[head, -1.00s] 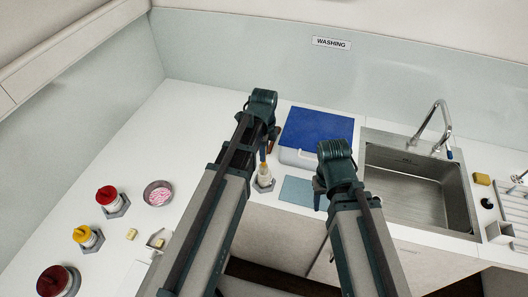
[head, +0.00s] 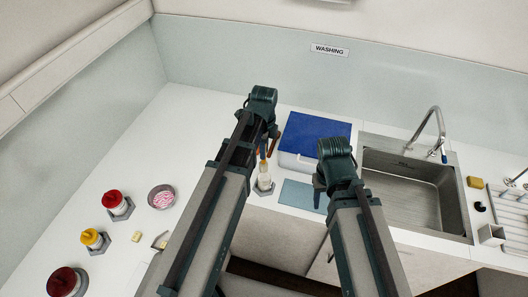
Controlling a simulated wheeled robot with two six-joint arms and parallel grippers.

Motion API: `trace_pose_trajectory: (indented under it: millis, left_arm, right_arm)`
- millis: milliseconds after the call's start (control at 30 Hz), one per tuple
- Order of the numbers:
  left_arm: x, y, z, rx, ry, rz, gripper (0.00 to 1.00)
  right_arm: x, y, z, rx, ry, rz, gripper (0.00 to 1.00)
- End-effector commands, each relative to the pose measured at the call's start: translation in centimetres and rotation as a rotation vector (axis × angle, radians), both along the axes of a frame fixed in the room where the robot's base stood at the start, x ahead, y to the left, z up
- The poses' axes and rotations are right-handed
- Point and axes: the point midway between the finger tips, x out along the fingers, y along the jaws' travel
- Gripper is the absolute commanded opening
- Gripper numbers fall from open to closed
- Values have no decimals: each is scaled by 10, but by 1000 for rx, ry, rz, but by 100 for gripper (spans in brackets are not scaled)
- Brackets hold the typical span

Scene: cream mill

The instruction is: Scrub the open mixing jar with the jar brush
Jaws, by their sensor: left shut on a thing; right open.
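The open mixing jar (head: 264,182), small and pale, stands upright in a grey hexagonal holder (head: 268,192) near the counter's front edge. My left gripper (head: 270,143) is above it, shut on the jar brush (head: 263,153), of which a thin blue part shows. The brush points down over the jar; a yellowish part shows at the jar's top, and I cannot tell how deep the brush reaches. My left arm hides part of this area. My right gripper (head: 319,192) is open and empty, low over the light-blue mat (head: 298,196).
The steel sink (head: 412,190) with a tap (head: 432,125) is at right, beside a yellow sponge (head: 474,182). Several lidded jars, including a red-lidded one (head: 115,202), and a round dish (head: 162,198) stand left.

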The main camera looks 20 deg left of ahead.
Motion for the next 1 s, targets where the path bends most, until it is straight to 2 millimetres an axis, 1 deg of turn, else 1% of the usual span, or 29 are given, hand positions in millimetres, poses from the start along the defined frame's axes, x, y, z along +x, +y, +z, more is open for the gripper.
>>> trace_pose_trajectory:
  millis: [167, 367, 567, 767, 1000]
  left_arm:
    - [0, 0, 0, 0, 0, 0, 0]
    - [1, 2, 8, -16, 1, 0, 0]
    - [1, 2, 5, -17, 1, 0, 0]
    - [1, 2, -1, -17, 1, 0, 0]
    - [1, 2, -14, -16, 1, 0, 0]
  right_arm:
    - [0, 0, 0, 0, 0, 0, 50]
    - [0, 0, 8, 0, 0, 1, 50]
    - [0, 0, 5, 0, 0, 1, 50]
    - [0, 0, -1, 0, 0, 0, 50]
    - [0, 0, -15, 0, -1, -1, 50]
